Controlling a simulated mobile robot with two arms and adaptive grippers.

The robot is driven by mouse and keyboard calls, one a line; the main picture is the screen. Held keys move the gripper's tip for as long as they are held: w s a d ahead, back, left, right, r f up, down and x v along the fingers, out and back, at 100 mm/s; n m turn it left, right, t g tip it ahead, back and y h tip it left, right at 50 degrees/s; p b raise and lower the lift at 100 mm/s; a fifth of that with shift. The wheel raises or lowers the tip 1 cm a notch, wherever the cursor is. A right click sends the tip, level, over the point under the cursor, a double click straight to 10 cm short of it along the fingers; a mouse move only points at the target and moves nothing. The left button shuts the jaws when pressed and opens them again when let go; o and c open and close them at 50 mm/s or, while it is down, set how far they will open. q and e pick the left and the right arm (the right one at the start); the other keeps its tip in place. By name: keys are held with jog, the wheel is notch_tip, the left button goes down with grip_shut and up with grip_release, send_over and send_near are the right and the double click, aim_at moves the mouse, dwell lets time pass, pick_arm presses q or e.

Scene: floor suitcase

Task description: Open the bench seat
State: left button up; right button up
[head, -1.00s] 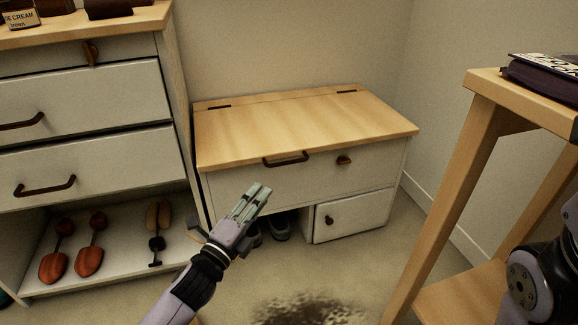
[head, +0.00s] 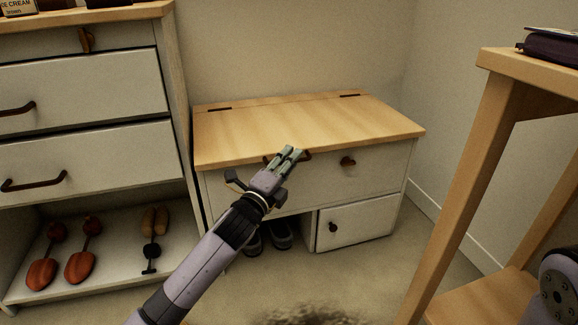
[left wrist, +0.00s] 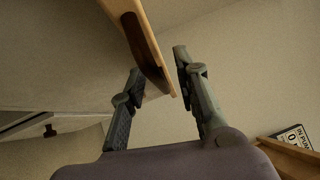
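The bench seat (head: 300,125) stands against the wall with its wooden lid closed flat. A dark brown handle (head: 307,156) sits at the lid's front edge, partly hidden behind my left gripper (head: 291,153). In the left wrist view, the handle (left wrist: 146,55) and lid edge (left wrist: 133,22) appear between the two spread fingers of my left gripper (left wrist: 158,65). The gripper is open, and I cannot tell whether either finger touches the handle. My right gripper is out of view.
A white drawer cabinet (head: 80,85) with a lower shoe shelf stands left of the bench. A wooden table (head: 495,75) stands at the right front. Shoes (head: 280,235) sit under the bench, beside a small door (head: 360,222). A dark patch lies on the floor.

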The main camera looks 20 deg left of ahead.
pick_arm(q)
jog(key=shift+c, duration=0.4)
grip_shut()
dwell(0.5)
